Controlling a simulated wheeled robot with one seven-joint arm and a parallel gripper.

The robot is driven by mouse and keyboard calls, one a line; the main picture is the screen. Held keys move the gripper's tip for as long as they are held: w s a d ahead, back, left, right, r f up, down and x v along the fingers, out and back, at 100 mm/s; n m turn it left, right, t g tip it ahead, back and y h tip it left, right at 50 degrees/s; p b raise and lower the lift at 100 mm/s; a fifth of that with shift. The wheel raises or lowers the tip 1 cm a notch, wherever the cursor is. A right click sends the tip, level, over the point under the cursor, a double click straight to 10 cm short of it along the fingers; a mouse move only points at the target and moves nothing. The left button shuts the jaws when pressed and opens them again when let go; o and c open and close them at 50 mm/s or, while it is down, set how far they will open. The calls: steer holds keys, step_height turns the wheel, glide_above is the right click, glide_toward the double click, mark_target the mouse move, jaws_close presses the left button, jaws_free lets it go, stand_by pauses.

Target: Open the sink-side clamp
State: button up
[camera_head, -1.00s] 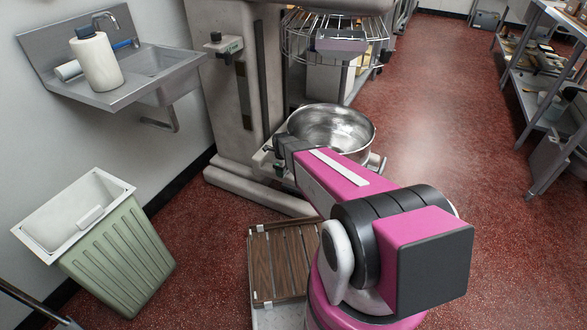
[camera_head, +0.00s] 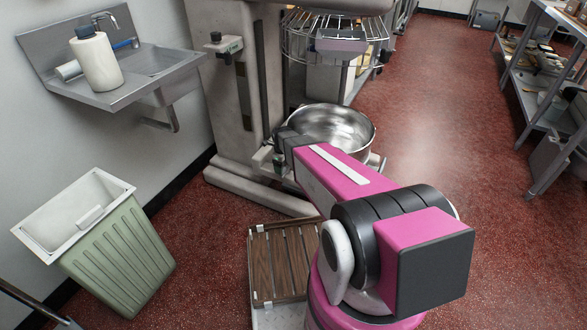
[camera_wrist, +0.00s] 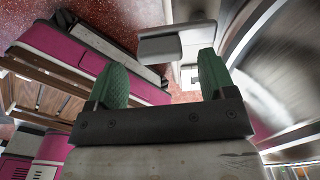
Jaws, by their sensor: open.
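My gripper shows in the wrist view (camera_wrist: 162,80) with its two green fingertips spread apart and nothing between them. A grey block with a flat face (camera_wrist: 160,48), which looks like the sink-side clamp, sits just beyond the fingertips; I cannot tell whether they touch it. In the head view my gripper (camera_head: 277,163) is low at the left side of the mixer's steel bowl (camera_head: 345,122), and the clamp cannot be made out clearly there. The bowl's curved wall also fills the right of the wrist view (camera_wrist: 285,60).
The mixer body (camera_head: 225,110) stands behind, with a wire guard (camera_head: 300,35) above the bowl. The sink (camera_head: 160,62) is on the left wall. A green bin (camera_head: 120,260) and a slatted wooden platform (camera_head: 283,265) stand on the floor. Open floor lies right.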

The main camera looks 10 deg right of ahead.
step_height(320, 180, up, 8)
steer(key=shift+f, duration=0.15)
stand_by(0.9)
stand_by(0.5)
